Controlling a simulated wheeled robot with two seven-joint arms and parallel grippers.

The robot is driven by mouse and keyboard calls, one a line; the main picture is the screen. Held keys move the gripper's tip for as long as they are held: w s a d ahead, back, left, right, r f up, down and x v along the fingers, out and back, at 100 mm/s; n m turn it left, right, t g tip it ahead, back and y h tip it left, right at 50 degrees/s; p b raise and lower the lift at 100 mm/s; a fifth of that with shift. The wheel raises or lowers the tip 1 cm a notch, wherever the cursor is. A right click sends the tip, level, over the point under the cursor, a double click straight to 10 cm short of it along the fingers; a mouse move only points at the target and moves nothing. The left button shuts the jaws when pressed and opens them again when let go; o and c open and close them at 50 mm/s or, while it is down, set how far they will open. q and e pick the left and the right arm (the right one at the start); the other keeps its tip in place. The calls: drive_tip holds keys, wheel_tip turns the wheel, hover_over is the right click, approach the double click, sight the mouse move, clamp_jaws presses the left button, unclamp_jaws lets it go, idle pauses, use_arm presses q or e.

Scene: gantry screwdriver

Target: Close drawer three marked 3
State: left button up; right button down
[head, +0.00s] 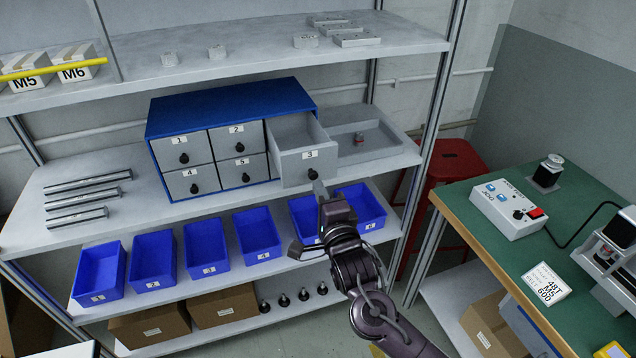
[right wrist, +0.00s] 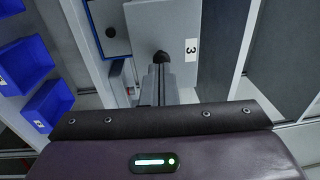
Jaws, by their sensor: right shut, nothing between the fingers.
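Drawer three (head: 309,168), a grey drawer marked 3, stands pulled out of the blue drawer cabinet (head: 226,89) on the middle shelf. Its black knob (head: 313,175) is on the front. My right gripper (head: 319,188) is shut and empty, its fingertips just below and close to the knob. In the right wrist view the shut fingers (right wrist: 158,82) point at the knob (right wrist: 161,57) on the drawer front (right wrist: 163,28); whether they touch cannot be told. The other visible drawers, marked 1, 2, 4 and 5, are shut. My left gripper is not in view.
Several blue bins (head: 206,247) stand on the shelf below, some close to my right forearm. A grey tray (head: 391,139) lies right of the cabinet. A red stool (head: 456,159) and a green-topped bench (head: 540,219) stand to the right.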

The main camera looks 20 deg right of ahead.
drive_tip(key=shift+w, duration=0.75)
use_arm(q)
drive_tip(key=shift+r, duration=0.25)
